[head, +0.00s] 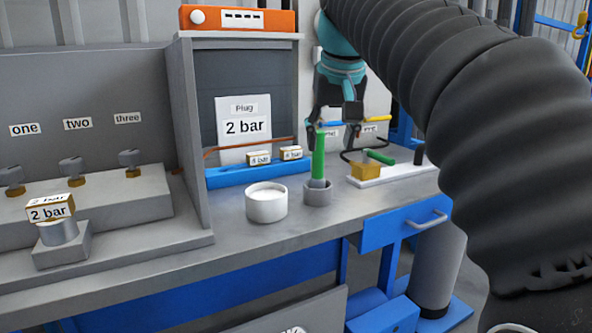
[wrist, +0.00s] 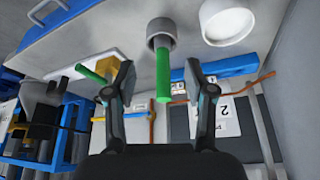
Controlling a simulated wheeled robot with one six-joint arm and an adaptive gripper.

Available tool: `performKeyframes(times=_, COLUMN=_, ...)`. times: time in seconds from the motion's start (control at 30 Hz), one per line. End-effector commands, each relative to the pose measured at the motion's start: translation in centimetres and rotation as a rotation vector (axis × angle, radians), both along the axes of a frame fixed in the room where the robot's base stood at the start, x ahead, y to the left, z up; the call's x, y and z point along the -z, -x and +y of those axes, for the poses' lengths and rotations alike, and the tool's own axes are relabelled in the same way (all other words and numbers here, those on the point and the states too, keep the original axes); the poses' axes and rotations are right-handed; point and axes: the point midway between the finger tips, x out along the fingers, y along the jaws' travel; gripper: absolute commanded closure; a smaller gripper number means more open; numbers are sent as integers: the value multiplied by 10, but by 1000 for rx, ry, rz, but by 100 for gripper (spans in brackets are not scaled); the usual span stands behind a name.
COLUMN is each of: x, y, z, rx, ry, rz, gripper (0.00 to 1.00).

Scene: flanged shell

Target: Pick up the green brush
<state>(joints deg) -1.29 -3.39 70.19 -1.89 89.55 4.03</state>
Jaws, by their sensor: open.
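The green brush (head: 318,162) stands upright in a small grey cup (head: 318,192) on the bench; only its green handle shows, and its lower end is hidden in the cup. In the wrist view the handle (wrist: 163,82) points toward me from the cup (wrist: 161,34). My gripper (head: 334,121) is open and points down, at about the height of the handle's top. In the wrist view the handle lies between the two open fingers (wrist: 161,72), with space on both sides. I cannot tell how deep it is between them.
A white pot (head: 266,204) stands left of the cup. Behind are a blue rail (head: 235,176) with small labelled blocks and a "2 bar" sign (head: 243,128). To the right, a white tray (head: 395,176) bears a yellow block (head: 365,172) near another green handle (head: 379,157). Free bench lies in front.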

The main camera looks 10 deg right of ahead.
Motion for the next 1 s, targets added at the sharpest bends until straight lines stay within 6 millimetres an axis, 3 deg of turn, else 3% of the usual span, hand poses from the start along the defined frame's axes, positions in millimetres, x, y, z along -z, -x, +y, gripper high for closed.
performKeyframes(times=0.03, x=-12, y=-12, z=1, rx=3, ry=0, rz=3, gripper=46)
performKeyframes(times=0.2, x=-38, y=-35, z=2, rx=15, ry=-2, rz=14, gripper=46)
performKeyframes(times=0.47, x=-52, y=-48, z=3, rx=24, ry=-3, rz=22, gripper=46)
performKeyframes(times=0.67, x=-36, y=-55, z=2, rx=25, ry=-4, rz=25, gripper=46)
performKeyframes(times=1.0, x=13, y=-74, z=1, rx=25, ry=-4, rz=25, gripper=46)
